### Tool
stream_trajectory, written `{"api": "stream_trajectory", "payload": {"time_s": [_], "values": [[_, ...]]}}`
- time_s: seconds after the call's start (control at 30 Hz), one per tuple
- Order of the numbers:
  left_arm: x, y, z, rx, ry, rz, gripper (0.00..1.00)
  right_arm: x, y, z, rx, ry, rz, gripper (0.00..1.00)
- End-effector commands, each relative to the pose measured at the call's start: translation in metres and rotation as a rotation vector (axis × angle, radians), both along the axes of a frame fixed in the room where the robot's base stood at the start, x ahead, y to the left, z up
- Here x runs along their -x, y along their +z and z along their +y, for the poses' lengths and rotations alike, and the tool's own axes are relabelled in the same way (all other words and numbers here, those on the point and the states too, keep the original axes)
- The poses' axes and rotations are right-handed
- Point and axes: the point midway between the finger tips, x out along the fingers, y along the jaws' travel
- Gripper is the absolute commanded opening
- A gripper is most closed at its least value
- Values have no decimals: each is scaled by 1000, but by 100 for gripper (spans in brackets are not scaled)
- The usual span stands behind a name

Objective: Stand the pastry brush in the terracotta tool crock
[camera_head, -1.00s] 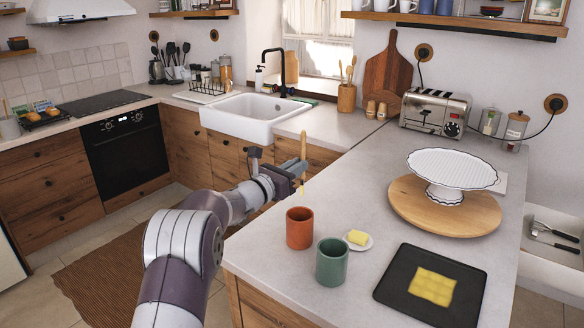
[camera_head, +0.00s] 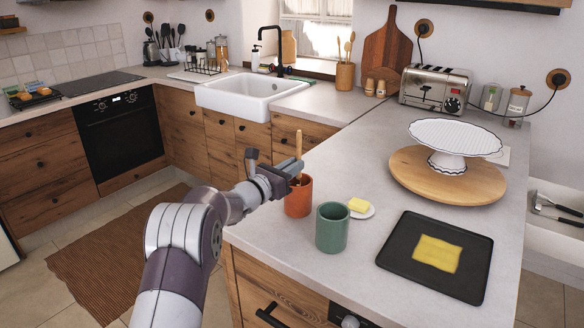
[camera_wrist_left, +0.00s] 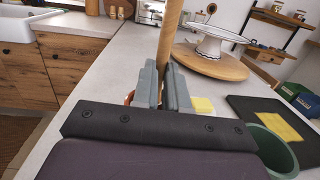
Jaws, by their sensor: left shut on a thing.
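The pastry brush (camera_head: 299,144) is upright, its wooden handle rising out of my left gripper (camera_head: 295,170). My left gripper is shut on it, and the handle also shows between the fingers in the left wrist view (camera_wrist_left: 169,45). The terracotta tool crock (camera_head: 298,202) stands on the counter directly under the gripper. The brush's lower end is at the crock's mouth and appears to be inside it; the gripper partly hides the rim. In the left wrist view the crock is almost wholly hidden behind the fingers. My right gripper is not in view.
A green crock (camera_head: 332,228) stands close to the right of the terracotta one.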

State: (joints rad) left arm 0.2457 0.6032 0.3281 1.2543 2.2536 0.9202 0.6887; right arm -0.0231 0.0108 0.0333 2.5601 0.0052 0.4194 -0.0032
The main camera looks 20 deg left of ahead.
Motion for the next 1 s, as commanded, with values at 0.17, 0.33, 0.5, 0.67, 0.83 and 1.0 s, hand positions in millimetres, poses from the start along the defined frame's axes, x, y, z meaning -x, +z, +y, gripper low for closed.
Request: {"api": "stream_trajectory", "payload": {"time_s": [0.17, 0.33, 0.5, 0.67, 0.83, 1.0], "values": [[0, -16, 0, 0, 0, 0, 0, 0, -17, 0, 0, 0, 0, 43], [0, -15, 0, 0, 0, 0, 0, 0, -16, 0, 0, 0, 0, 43], [0, -15, 0, 0, 0, 0, 25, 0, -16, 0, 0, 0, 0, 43], [0, -15, 0, 0, 0, 0, 42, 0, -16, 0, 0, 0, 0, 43], [0, -16, 0, 0, 0, 0, 42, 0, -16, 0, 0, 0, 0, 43], [17, -19, 9, -2, 2, -1, 42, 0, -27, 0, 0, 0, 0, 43]]}}
